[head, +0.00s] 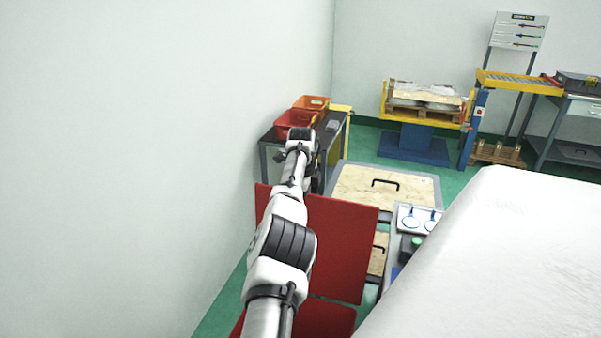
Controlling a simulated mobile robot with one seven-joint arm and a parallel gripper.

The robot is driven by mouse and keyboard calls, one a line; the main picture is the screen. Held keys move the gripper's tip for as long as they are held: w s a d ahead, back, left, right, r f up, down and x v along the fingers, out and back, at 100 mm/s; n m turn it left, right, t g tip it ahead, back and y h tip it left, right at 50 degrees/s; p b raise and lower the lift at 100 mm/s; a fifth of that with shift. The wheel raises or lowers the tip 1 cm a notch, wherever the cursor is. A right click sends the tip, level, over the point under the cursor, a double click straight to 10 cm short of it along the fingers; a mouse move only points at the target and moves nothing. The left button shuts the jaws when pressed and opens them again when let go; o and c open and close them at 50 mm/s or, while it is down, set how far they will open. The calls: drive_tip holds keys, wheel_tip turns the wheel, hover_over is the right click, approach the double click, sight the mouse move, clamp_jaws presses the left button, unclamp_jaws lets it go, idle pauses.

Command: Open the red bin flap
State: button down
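A large flat red panel (340,252) stands in the lower middle of the head view, behind my arm. A second red surface (326,318) lies below it, with a thin gap between the two. They look like parts of a red bin, but I cannot tell which is the flap or whether it is open. My arm crosses in front and hides part of the red panel. My gripper (317,180) is at the far end of the arm, beyond the panel's upper edge, mostly hidden by the wrist. Its fingers are not clear, and I see nothing held.
A grey table (333,143) by the left wall carries orange-red crates (297,121). A beige board with a black handle (387,185) lies right of my arm. A white tray (416,219) sits beside it. A big white surface (510,260) fills the lower right. Green floor shows beyond.

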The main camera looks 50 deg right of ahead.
drive_tip(key=shift+s+f, duration=0.15)
drive_tip(key=shift+f, duration=0.2)
drive_tip(key=c, duration=1.5)
unclamp_jaws()
drive_tip(key=shift+d, duration=0.1)
drive_tip(key=shift+r, duration=0.2)
drive_tip(key=shift+r, duration=0.1)
drive_tip(key=shift+r, duration=0.4)
drive_tip(key=a+r+b, duration=0.1)
drive_tip(key=r, duration=0.3)
drive_tip(key=r+b, duration=0.1)
drive_tip(key=r, duration=0.3)
drive_tip(key=a+r+b, duration=0.1)
drive_tip(key=r, duration=0.3)
drive_tip(key=shift+s+a+r, duration=0.3)
drive_tip(key=shift+s, duration=0.1)
